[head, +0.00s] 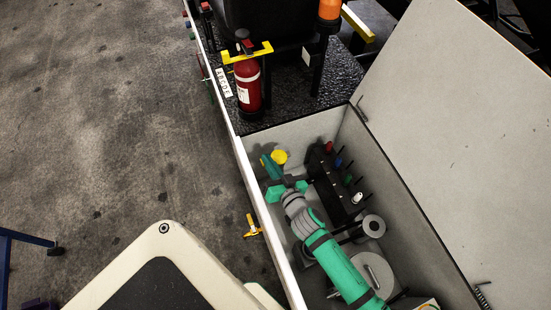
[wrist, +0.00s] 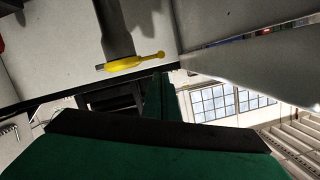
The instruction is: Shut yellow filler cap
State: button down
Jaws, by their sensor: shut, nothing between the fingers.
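The yellow filler cap (head: 280,157) is near the far left corner of the open compartment. In the wrist view the yellow filler cap (wrist: 137,62) is seen nearly edge-on across the end of a grey filler pipe (wrist: 116,30), with a thin knobbed tab sticking out to the right. I cannot tell whether it is fully seated. My green gripper (head: 269,166) is shut and empty, just left of and beside the cap. In the wrist view its fingers (wrist: 160,96) point toward the cap; I cannot tell whether they touch it.
The compartment's near wall (head: 268,215) runs beside my arm. A black block (head: 335,185) with coloured knobs and a grey round wheel (head: 373,226) stand to the right. A large raised lid (head: 455,130) leans open at right. A red extinguisher (head: 247,85) stands beyond.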

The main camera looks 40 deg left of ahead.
jog(key=shift+s+a+f+n, duration=0.1)
jog(key=shift+s+f+n, duration=0.05)
jog(key=shift+f+n, duration=0.15)
jog(key=shift+r, duration=0.1)
dwell(0.4)
jog(key=s+d+r, duration=0.3)
jog(key=d+r, duration=0.3)
jog(key=d, duration=0.3)
jog(key=shift+s, duration=0.2)
jog(key=shift+d+r, duration=0.1)
